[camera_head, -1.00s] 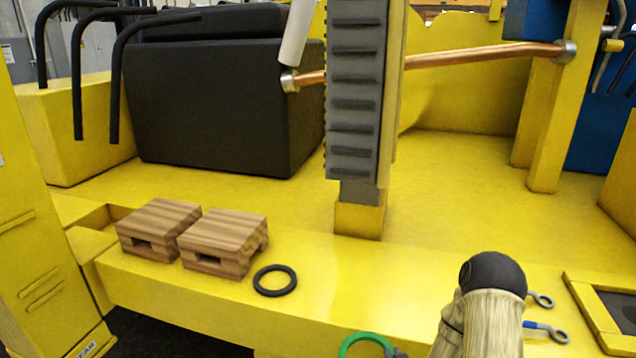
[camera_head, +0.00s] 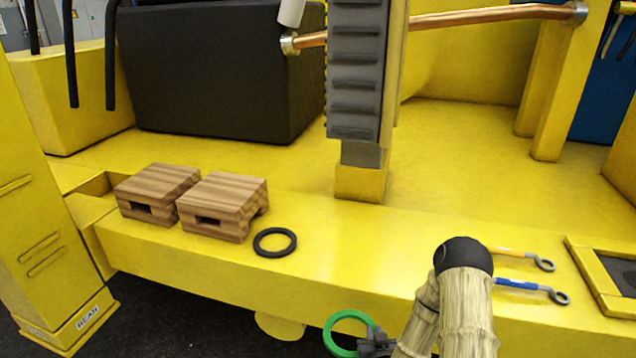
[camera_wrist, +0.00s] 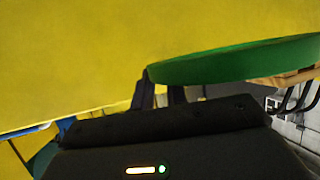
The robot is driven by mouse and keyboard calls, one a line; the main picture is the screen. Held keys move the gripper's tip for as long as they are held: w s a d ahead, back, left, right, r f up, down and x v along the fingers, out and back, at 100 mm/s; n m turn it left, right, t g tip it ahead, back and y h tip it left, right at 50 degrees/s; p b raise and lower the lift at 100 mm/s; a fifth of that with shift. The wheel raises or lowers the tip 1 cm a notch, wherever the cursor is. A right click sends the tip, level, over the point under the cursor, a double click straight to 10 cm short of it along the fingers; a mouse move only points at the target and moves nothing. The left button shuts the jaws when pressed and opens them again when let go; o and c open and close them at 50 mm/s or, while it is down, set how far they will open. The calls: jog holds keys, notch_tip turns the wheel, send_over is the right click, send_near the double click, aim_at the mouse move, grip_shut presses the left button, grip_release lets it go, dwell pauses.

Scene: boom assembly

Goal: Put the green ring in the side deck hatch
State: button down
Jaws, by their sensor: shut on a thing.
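The green ring (camera_head: 333,340) is held out to the left of my gripper (camera_head: 372,340), low in the head view, in front of the yellow deck edge. In the wrist view my gripper (camera_wrist: 160,92) is shut on the green ring (camera_wrist: 235,62), which shows nearly edge-on. A yellow-rimmed opening (camera_head: 590,285) with a dark inside lies at the right edge of the head view, cut off by the frame. Another recess (camera_head: 112,188) is at the deck's left end. I cannot tell for certain which is the side deck hatch.
A black ring (camera_head: 275,242) lies beside two wooden blocks (camera_head: 222,195) on the deck. Two wrenches, orange (camera_head: 520,255) and blue (camera_head: 520,285), lie right of my arm. A grey ribbed post (camera_head: 358,90) stands mid-deck. The deck between black ring and wrenches is clear.

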notch_tip(320, 180, down, 5)
jog(key=b, duration=0.4)
jog(key=shift+f, duration=0.2)
jog(key=shift+w, duration=0.15)
